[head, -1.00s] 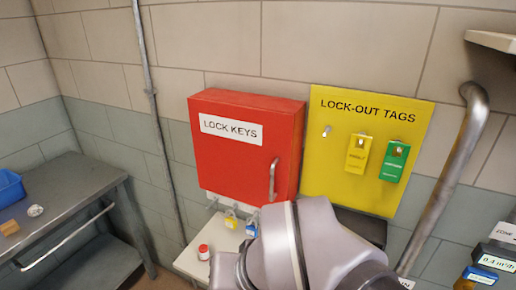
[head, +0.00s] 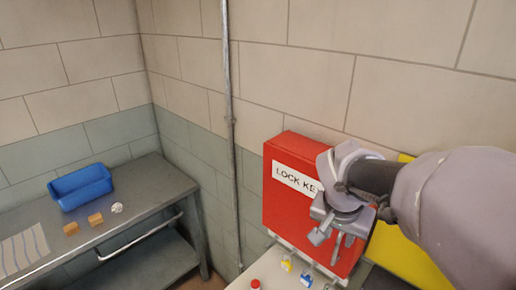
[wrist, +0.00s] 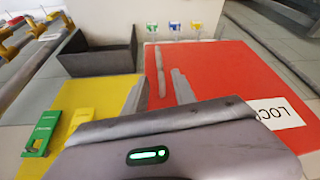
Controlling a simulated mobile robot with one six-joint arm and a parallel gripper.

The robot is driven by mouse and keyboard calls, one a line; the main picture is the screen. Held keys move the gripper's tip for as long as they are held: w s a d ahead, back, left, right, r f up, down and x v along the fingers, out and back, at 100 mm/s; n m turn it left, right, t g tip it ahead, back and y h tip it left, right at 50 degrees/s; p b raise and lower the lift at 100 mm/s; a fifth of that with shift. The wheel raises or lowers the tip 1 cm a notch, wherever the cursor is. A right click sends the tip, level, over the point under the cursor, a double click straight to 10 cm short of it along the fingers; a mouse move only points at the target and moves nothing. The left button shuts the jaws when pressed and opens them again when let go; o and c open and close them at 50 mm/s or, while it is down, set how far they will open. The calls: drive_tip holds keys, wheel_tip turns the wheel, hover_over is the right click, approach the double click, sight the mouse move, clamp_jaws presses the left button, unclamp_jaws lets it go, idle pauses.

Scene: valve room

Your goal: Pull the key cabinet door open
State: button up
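The red key cabinet (head: 281,212), labelled LOCK KEYS, hangs on the wall, and its door looks shut. Its red front also fills the right of the wrist view (wrist: 222,85). My gripper (head: 329,243) is in front of the cabinet's right part and hides the handle in the head view. In the wrist view the grey bar handle (wrist: 160,66) shows in the gap between the two fingers of my gripper (wrist: 158,76). The fingers are apart, with a gap on each side of the bar. I cannot tell how deep the handle sits between them.
A yellow lock-out tag board (wrist: 95,92) is beside the cabinet, with a dark open box (wrist: 100,58) near it. A grey bench (head: 140,190) with a blue bin (head: 80,187) stands left, and a pipe (head: 229,130) runs up the wall.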

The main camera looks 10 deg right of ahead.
sight(337, 245)
drive_tip(key=b+x, duration=0.1)
drive_tip(key=x, duration=0.7)
drive_tip(key=shift+d+f+b, duration=0.1)
drive_tip(key=shift+f+b, duration=0.1)
drive_tip(key=shift+b, duration=0.15)
clamp_jaws()
idle(0.9)
